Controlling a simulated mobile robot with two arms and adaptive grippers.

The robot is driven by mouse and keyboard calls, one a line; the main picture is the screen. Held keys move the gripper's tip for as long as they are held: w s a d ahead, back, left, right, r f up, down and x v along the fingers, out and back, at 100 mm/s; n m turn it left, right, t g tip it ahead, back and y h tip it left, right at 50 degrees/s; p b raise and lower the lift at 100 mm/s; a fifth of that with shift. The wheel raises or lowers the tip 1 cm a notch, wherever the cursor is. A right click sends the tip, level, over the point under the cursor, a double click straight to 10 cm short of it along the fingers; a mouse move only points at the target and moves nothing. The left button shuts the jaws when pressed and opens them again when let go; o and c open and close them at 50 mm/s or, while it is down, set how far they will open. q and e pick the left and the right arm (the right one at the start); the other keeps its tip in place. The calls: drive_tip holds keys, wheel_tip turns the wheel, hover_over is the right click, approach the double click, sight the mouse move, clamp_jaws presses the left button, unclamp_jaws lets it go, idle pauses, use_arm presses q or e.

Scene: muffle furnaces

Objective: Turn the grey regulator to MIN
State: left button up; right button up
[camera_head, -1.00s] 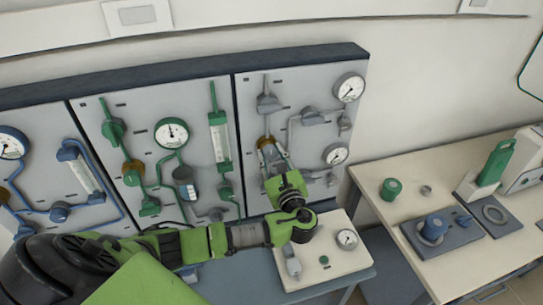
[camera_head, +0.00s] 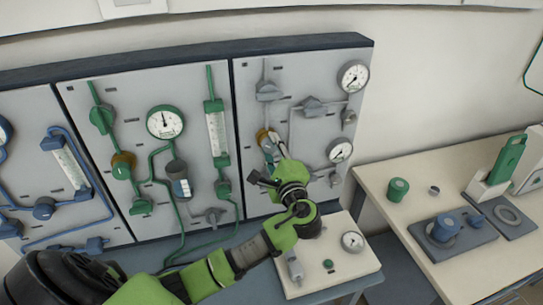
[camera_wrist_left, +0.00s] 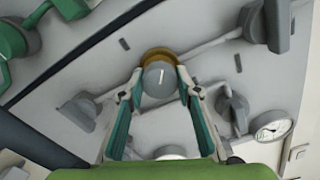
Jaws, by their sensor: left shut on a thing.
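The grey regulator (camera_head: 268,141) is a round grey knob with a brass ring, mounted on the grey right-hand panel. In the left wrist view the knob (camera_wrist_left: 158,80) faces me with a white mark on its front, and the brass ring shows behind it. My left gripper (camera_head: 272,145) is at the regulator. In the wrist view its two fingers (camera_wrist_left: 158,84) stand on both sides of the knob and are shut on it. No MIN label is readable. My right gripper is not in view.
Grey valves and pipes (camera_head: 313,107) and two gauges (camera_head: 354,77) surround the regulator on the panel. The green-piped panel (camera_head: 150,150) is to the left. Below is a white box (camera_head: 345,272) with a gauge. A side table (camera_head: 400,218) with equipment stands at right.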

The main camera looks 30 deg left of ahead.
use_arm(q)
drive_tip(key=n+b, duration=0.4)
drive_tip(key=shift+f, duration=0.35)
drive_tip(key=shift+r+n+b, duration=0.2)
drive_tip(key=shift+n+b, duration=1.3)
drive_tip(key=shift+n, duration=0.1)
drive_tip(key=o, duration=1.1)
drive_tip(key=shift+r, duration=0.1)
drive_tip(key=v, duration=1.2)
drive_tip(key=shift+d, duration=0.1)
